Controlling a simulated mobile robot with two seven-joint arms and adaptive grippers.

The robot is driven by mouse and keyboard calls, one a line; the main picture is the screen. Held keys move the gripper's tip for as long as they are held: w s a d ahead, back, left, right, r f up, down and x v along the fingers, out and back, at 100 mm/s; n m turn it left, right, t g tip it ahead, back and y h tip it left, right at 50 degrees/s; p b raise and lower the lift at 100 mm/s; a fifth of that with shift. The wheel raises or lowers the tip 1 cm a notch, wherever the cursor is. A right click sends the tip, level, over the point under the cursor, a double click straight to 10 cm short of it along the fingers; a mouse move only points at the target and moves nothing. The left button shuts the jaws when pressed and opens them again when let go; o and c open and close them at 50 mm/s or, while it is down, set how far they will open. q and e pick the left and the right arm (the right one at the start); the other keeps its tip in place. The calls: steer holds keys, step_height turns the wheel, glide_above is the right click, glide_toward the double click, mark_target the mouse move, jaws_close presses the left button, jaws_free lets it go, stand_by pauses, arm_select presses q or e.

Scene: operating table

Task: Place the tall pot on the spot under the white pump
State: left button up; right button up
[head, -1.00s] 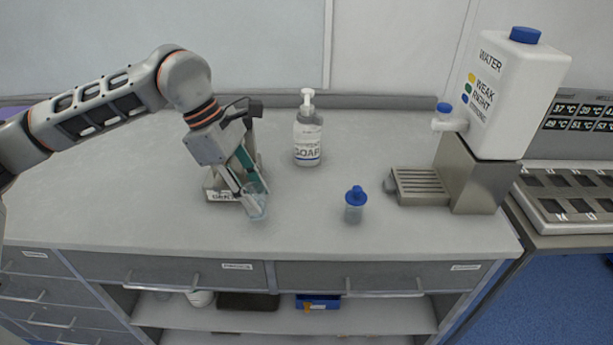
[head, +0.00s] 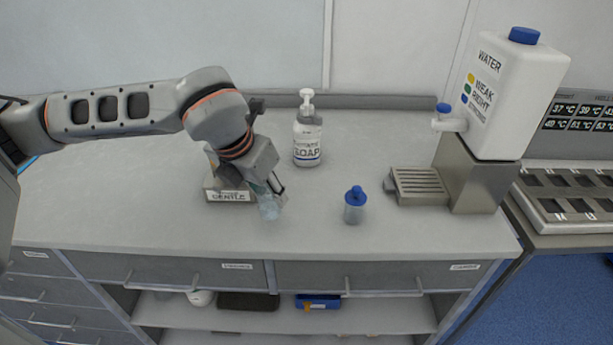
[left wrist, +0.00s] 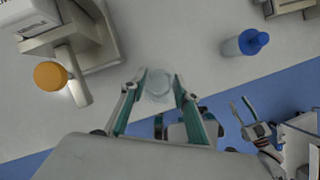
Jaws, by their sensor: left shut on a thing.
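My left gripper (head: 272,196) is shut on a clear, bluish pot (head: 269,208), held at the front of the label block marked GENTLE (head: 231,196). In the left wrist view the pot (left wrist: 156,84) sits between the two fingertips (left wrist: 156,90). I cannot tell whether its base touches the table. A soap bottle with a white pump (head: 307,96) stands upright behind and to the right of the pot. My left arm hides most of what stands behind the GENTLE label. What looks like my right gripper (left wrist: 246,118) shows small in the left wrist view, its jaw state unclear.
A blue-capped bottle (head: 354,206) stands right of the pot. A white water tank (head: 508,95) with a tap stands over a slatted drip tray (head: 420,187) at the right. An orange-capped part (left wrist: 50,76) shows in the left wrist view. The counter between pot and bottle is clear.

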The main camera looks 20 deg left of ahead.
mark_target(307, 135)
arm_select(q)
steer(key=shift+d+n, duration=0.2)
steer(key=shift+n, duration=0.3)
steer(key=shift+w+d+r, duration=0.1)
steer(key=shift+w, duration=0.15)
steer(key=w+p, duration=0.1)
steer(key=w, duration=0.4)
steer(key=w+d+p, duration=0.1)
steer(key=w, duration=0.5)
steer(key=w+d+p, duration=0.1)
steer(key=w, duration=0.5)
steer(key=shift+w, duration=0.2)
step_height(307, 135, down, 4)
steer(key=shift+r+p, duration=0.25)
steer(key=shift+p, duration=0.3)
steer(key=shift+f, duration=0.15)
steer(key=o, duration=1.2)
